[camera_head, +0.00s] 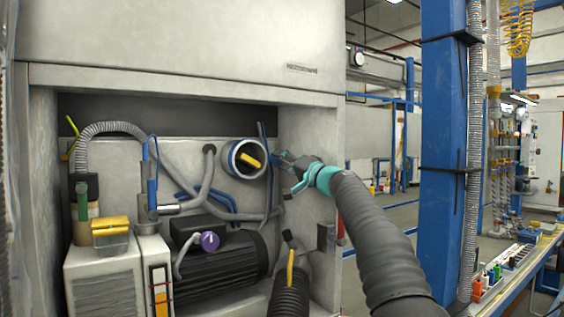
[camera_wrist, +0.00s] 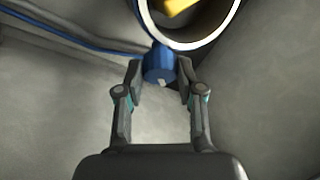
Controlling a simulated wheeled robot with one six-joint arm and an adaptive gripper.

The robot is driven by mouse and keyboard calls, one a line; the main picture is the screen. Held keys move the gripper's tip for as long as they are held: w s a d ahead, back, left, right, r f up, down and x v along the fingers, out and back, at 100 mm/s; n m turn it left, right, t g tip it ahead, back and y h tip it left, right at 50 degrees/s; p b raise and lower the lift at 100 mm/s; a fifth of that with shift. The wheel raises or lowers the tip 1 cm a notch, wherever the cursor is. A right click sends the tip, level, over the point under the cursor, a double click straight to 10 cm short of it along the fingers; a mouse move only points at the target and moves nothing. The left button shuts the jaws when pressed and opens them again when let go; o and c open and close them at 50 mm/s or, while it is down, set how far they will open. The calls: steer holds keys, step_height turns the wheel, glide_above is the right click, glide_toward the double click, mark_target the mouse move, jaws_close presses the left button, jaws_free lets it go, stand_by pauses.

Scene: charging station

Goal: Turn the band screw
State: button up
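A round port (camera_head: 229,157) with a white rim and a blue band sits on the back wall of the cabinet, with a yellow handle (camera_head: 250,160) inside it. In the wrist view the rim (camera_wrist: 233,22) is at the top. A blue band screw (camera_wrist: 158,66) with a small pale mark juts from below the rim. My gripper (camera_wrist: 160,70) has its two fingertips on either side of the screw. The fingers look apart, with a small gap at the right; contact at the left is unclear. In the head view my gripper (camera_head: 278,160) is just right of the port, hiding the screw.
Grey hoses (camera_head: 205,180) and blue tubes run beside and below the port. A black motor (camera_head: 225,258) and a purple knob (camera_head: 209,241) are lower down. The cabinet's right side wall (camera_head: 312,140) is close to my gripper.

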steer(key=shift+m+p, duration=0.3)
steer(key=shift+m, duration=0.2)
steer(key=m+h, duration=0.1)
steer(key=m, duration=0.3)
steer(key=m+g+h+p, duration=0.1)
steer(key=m+h, duration=0.1)
steer(key=m, duration=0.2)
steer(key=shift+a+r+m, duration=0.1)
steer(key=shift+r+m, duration=0.1)
steer(key=shift+m, duration=0.1)
steer(key=shift+m+g+h, duration=0.4)
steer(key=shift+m+g, duration=0.1)
steer(key=shift+m, duration=0.3)
stand_by(0.4)
steer(key=o, duration=1.2)
steer(key=shift+a, duration=0.1)
steer(key=shift+c, duration=0.2)
steer(key=shift+s, duration=0.1)
